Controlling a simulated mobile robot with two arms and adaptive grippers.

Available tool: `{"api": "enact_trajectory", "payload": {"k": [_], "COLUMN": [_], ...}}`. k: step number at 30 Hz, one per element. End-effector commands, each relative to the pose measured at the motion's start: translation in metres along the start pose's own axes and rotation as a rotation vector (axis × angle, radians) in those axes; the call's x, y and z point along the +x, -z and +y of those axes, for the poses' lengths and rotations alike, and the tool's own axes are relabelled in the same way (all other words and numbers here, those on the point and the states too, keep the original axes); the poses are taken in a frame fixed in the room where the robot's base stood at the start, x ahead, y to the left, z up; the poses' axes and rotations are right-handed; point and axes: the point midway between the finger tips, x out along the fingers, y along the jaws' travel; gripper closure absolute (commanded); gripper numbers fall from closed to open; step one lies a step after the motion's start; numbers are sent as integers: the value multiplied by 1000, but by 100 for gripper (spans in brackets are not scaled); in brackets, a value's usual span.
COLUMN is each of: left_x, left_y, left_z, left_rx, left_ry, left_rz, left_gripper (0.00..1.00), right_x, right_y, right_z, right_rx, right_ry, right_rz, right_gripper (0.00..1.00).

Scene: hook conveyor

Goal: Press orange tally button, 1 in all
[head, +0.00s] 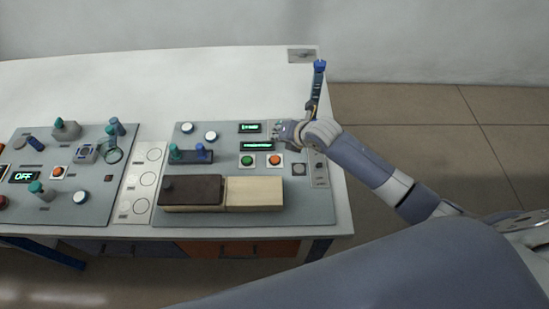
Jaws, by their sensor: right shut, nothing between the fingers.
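An orange button (275,160) in a white square mount sits on the right grey panel, right of a green button (247,160). Another orange button (58,172) is on the left panel; I cannot read the labels to tell which is the tally button. Two dark displays with green text, an upper one (249,128) and a lower one (257,146), are above the right panel's buttons. My right gripper (277,131) is shut and empty. It is just beyond the orange button in the picture, right of the upper display, apart from the button. My left gripper is not in view.
A dark brown block (192,190) and a pale wooden block (254,193) lie in front of the buttons. A blue-topped upright handle (319,78) stands behind my right wrist. The left panel (95,200) carries several knobs and an OFF display (24,177). The table's back left is clear.

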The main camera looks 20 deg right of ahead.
Motion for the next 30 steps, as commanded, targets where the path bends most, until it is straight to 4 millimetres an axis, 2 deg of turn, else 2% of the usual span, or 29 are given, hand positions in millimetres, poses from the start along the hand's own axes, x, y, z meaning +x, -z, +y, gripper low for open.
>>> {"api": "enact_trajectory", "payload": {"k": [9, 11, 18, 24, 30], "left_x": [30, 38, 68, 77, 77], "left_y": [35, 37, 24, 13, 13], "left_z": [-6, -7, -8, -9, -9], "left_rx": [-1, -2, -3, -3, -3], "left_ry": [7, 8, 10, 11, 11], "left_rz": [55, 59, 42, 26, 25], "left_gripper": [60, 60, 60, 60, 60], "right_x": [21, 27, 48, 60, 60], "right_y": [16, 21, 36, 43, 44], "right_z": [-16, -20, -36, -44, -44], "right_rx": [2, 2, 1, 0, 1], "right_ry": [0, 0, 1, 1, 0], "right_rz": [1, 2, 0, 0, 0], "right_gripper": [100, 100, 100, 100, 100]}}
